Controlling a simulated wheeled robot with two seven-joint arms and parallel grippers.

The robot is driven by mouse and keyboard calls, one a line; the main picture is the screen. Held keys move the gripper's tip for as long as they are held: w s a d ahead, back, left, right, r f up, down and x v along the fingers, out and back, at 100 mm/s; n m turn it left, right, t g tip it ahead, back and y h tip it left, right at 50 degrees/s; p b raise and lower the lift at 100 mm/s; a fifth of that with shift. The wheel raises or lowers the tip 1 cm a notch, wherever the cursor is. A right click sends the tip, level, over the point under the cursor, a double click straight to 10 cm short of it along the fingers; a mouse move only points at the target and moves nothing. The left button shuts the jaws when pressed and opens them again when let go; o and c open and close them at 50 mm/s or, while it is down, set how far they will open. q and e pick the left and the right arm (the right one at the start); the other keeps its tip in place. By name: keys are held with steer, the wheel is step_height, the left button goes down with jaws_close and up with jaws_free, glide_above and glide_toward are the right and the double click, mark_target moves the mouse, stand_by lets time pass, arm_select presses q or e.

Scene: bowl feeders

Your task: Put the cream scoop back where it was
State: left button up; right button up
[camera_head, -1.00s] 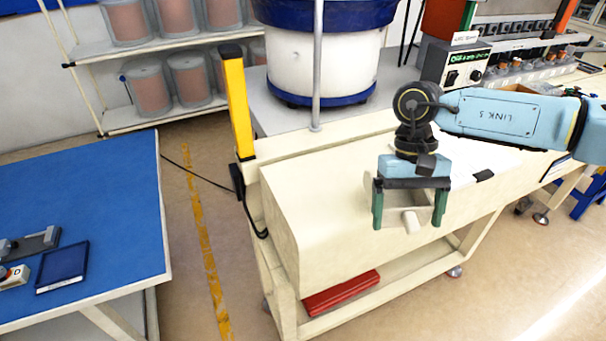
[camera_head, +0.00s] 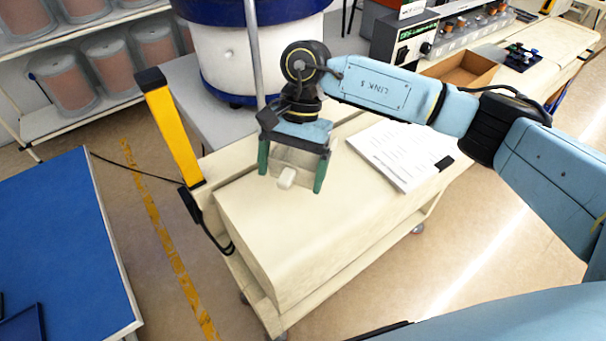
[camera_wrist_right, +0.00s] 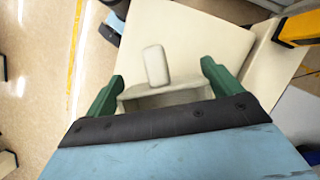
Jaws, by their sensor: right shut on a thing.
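The cream scoop (camera_head: 286,178) is held by my right gripper (camera_head: 291,180), its pale block-like handle showing between the two green fingers. It also shows in the right wrist view (camera_wrist_right: 156,66), with its wider body across the space between the fingers of the right gripper (camera_wrist_right: 160,84). The gripper and scoop are over the cream bench top (camera_head: 300,220). I cannot tell the exact height above it. Part of the scoop is hidden behind the gripper palm. My left gripper is not in view.
A white-and-blue bowl feeder (camera_head: 235,60) stands behind, with a grey post (camera_head: 254,50) in front. A yellow post (camera_head: 175,125) rises at the bench's left. White papers (camera_head: 395,150) lie right of the gripper. A cardboard box (camera_head: 462,70) and blue table (camera_head: 60,240) are farther off.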

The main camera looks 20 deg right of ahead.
steer(key=a+f+m+p, duration=0.1)
steer(key=m, duration=0.1)
steer(key=a+f+m+t+y+p, duration=0.1)
steer(key=m, duration=0.1)
steer(key=w+f+m+t+p, duration=0.1)
steer(key=m+p, duration=0.1)
steer(key=shift+w+a, duration=0.1)
steer(key=shift+a, duration=0.3)
steer(key=shift+f, duration=0.7)
step_height(320, 180, down, 3)
steer(key=shift+r+p, duration=0.1)
steer(key=shift+p, duration=0.2)
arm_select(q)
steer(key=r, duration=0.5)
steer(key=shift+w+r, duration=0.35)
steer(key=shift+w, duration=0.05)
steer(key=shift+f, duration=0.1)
